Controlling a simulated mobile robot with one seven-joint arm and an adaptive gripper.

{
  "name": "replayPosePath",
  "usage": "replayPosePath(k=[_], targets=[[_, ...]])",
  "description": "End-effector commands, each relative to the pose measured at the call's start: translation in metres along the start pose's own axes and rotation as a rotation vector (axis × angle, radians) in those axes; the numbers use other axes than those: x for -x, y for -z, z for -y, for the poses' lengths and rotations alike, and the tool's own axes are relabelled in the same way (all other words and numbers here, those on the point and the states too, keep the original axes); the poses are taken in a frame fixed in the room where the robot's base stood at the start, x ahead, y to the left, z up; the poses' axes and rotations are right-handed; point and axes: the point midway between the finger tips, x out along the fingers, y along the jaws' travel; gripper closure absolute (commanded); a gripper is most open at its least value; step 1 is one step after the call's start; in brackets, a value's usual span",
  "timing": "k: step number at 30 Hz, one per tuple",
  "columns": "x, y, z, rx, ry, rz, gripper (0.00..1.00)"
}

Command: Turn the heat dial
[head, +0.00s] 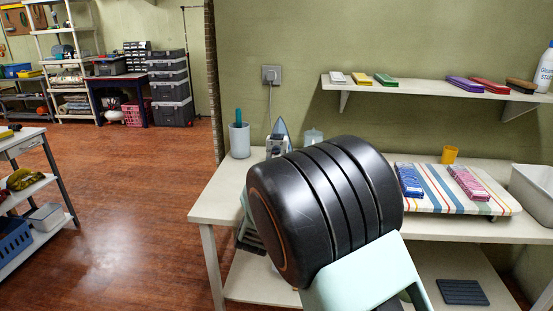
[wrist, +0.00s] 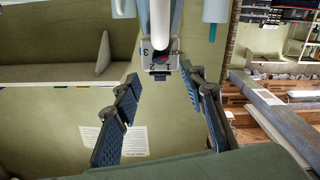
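The iron (head: 279,139) stands upright on the white workbench in the head view, partly hidden by my dark arm link. In the wrist view, its numbered heat dial (wrist: 160,58) is at the top centre, with the marks 3, 2, 1 and OFF around it. A small red mark shows on the dial near OFF. My gripper (wrist: 160,80) is open, with one finger on each side just below the dial in the picture. I see nothing between the fingers, and cannot tell whether they touch the iron. The head view mostly hides my gripper behind the arm.
A white cup (head: 240,140) stands left of the iron on the workbench (head: 218,198). A striped board (head: 440,196) with two packets is at the right, beside a white bin (head: 534,190). A wall shelf (head: 430,88) holds several blocks. The floor at left is open.

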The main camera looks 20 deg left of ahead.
Motion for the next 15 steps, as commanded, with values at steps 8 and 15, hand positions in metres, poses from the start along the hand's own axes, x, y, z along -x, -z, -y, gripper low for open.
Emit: replayPosePath(k=[8, 15], targets=[[-0.049, -0.001, -0.001, 0.000, -0.002, 0.000, 0.62], [-0.073, -0.001, -0.001, -0.001, -0.001, 0.001, 0.62]])
